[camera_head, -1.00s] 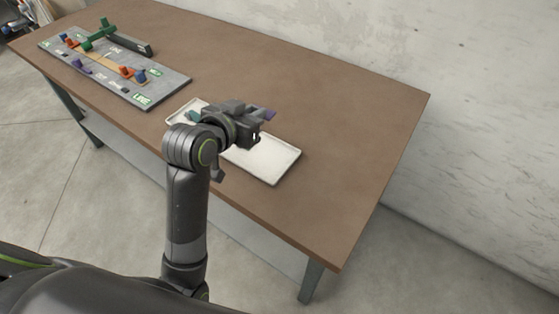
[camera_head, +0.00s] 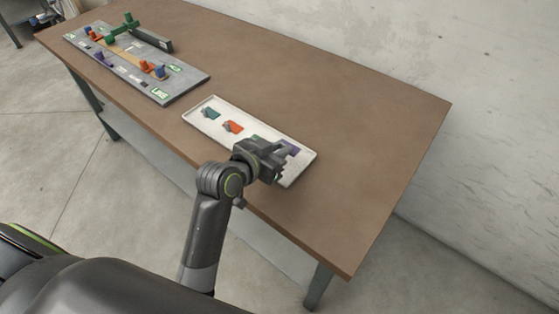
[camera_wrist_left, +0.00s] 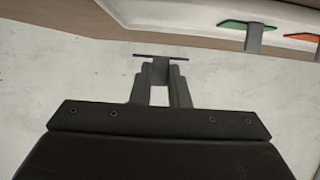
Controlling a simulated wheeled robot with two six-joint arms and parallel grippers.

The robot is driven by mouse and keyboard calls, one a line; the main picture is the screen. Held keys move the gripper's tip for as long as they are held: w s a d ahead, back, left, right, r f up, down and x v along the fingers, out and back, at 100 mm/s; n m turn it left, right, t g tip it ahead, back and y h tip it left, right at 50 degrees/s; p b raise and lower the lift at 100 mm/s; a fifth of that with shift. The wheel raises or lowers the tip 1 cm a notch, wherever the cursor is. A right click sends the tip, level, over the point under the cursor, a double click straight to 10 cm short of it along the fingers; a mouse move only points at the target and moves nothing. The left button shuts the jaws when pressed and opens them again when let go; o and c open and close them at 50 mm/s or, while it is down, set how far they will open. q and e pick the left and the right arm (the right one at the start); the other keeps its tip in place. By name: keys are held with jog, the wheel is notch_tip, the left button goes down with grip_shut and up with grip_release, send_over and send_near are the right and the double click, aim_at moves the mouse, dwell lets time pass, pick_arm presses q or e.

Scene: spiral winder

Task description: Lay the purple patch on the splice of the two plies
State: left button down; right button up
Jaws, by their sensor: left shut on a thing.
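My left gripper (camera_head: 281,157) is shut on the purple patch (camera_head: 292,147) over the right end of the white tray (camera_head: 262,122). In the left wrist view the patch (camera_wrist_left: 142,56) shows edge-on as a thin purple line, its grey tab between the fingertips (camera_wrist_left: 160,72). The patch looks clear of the tray; its exact height is hard to tell. The tan plies (camera_head: 118,50) lie on the grey board (camera_head: 185,84) at the far left. Their splice is too small to make out. My right gripper is not in view.
A green-and-black arm piece (camera_head: 150,38) and orange and blue pegs (camera_head: 154,69) stand on the board. The table's right side is clear.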

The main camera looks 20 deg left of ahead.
pick_arm(q)
notch_tip(320, 180, down, 4)
jog(key=shift+r, duration=0.15)
jog(key=shift+f, duration=0.2)
jog(key=shift+f, duration=0.15)
jog(key=c, duration=1.4)
grip_release()
